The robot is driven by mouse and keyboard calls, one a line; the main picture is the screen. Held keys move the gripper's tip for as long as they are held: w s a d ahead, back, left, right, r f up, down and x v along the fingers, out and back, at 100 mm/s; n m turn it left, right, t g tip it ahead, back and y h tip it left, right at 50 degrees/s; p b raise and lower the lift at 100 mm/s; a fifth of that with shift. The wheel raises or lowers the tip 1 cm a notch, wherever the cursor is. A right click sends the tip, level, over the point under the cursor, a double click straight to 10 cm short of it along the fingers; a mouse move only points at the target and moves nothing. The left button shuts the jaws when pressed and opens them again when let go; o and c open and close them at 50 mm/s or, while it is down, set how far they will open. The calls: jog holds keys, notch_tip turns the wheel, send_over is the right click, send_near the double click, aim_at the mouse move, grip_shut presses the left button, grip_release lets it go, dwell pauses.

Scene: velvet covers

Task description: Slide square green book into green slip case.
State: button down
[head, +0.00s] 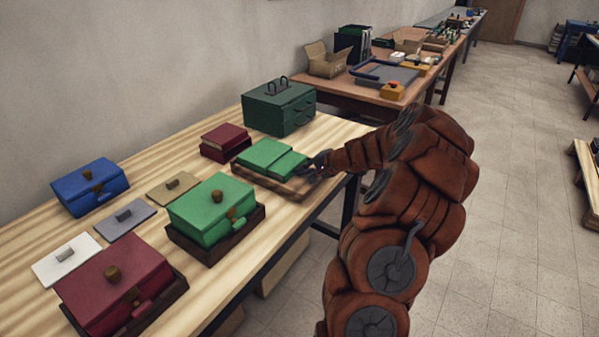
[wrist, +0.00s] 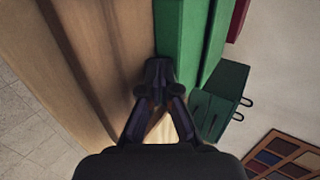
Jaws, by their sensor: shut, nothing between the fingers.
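Two bright green block shapes lie together on a low wooden tray (head: 290,191) near the table's right edge. The left one, which looks like the slip case (head: 263,152), stands slightly higher. The right one, which looks like the square green book (head: 288,165), is lower and lies against it, its end perhaps inside; I cannot tell how far. My gripper (head: 319,164) is at the right end of the book, shut and empty. In the wrist view its closed fingertips (wrist: 160,72) are close to the green surface (wrist: 178,35); contact is unclear.
A dark green box with handles (head: 279,107) stands behind the tray, and a dark red box (head: 226,141) stands to its left. A lidded green box (head: 211,208), a large red box (head: 114,283) and a blue box (head: 90,187) occupy the table's left part.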

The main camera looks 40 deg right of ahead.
aim_at(290, 163)
jog(key=shift+w+a, duration=0.3)
jog(key=shift+w, duration=0.65)
jog(key=shift+w+a, duration=0.35)
jog(key=shift+w, duration=0.65)
jog(key=shift+w+a, duration=0.3)
jog(key=shift+w, duration=0.65)
jog(key=shift+s+f+p+v, duration=0.15)
jog(key=shift+f+v, duration=0.1)
jog(key=shift+v, duration=1.4)
jog(key=shift+s+f+p+v, duration=0.1)
jog(key=shift+s+f+v, duration=0.1)
jog(key=shift+v, duration=1.45)
jog(key=shift+s+f+p+v, duration=0.1)
jog(key=shift+f+v, duration=0.15)
jog(key=shift+v, duration=1.4)
jog(key=shift+w+d, duration=0.1)
jog(key=shift+d, duration=0.1)
jog(key=shift+a, duration=0.1)
